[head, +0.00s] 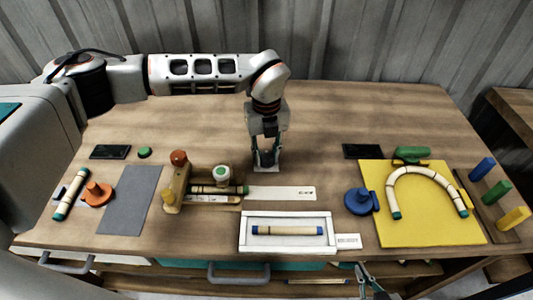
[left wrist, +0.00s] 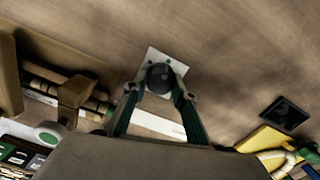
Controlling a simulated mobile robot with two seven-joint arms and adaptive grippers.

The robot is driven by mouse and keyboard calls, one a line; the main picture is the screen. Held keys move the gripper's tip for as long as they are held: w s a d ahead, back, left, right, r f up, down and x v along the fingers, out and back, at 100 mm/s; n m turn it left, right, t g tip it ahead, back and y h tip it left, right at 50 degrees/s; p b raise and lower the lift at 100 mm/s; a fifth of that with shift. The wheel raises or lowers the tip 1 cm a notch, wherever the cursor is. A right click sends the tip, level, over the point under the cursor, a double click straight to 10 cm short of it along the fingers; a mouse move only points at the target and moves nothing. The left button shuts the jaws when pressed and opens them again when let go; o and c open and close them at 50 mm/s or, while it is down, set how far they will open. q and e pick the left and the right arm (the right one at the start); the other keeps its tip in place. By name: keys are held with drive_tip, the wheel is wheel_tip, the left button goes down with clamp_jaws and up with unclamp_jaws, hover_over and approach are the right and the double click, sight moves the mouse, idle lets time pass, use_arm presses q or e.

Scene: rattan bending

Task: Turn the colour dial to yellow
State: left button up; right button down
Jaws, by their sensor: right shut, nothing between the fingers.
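The dial is a dark round knob (left wrist: 160,77) on a small white square plate (left wrist: 152,56), which lies on the table. In the head view the plate (head: 266,169) shows just under my left gripper (head: 266,158), which points down and hides most of the knob. In the left wrist view my left gripper (left wrist: 158,92) is open, with one fingertip on each side of the knob. I cannot tell whether they touch it. No colour marks on the dial are readable. My right gripper (head: 370,282) is shut and empty at the bottom edge of the head view.
A wooden clamp fixture (head: 177,190) stands left of the dial, with a white strip (head: 281,193) in front. A white tray (head: 287,217) holds a rattan piece. A yellow board (head: 430,225) with a bent rattan arch lies right. The table behind the dial is clear.

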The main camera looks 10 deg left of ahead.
sight(266, 155)
use_arm(q)
drive_tip(key=shift+c, duration=0.3)
drive_tip(key=m+b, duration=0.1)
drive_tip(key=m, duration=0.4)
drive_tip(key=shift+r+m, duration=0.1)
drive_tip(key=shift+m, duration=0.3)
drive_tip(key=m, duration=0.5)
drive_tip(key=shift+w+m, duration=0.1)
drive_tip(key=shift+m, duration=0.3)
drive_tip(key=o, duration=1.1)
drive_tip(key=shift+r, duration=0.1)
wheel_tip(266, 155, up, 12)
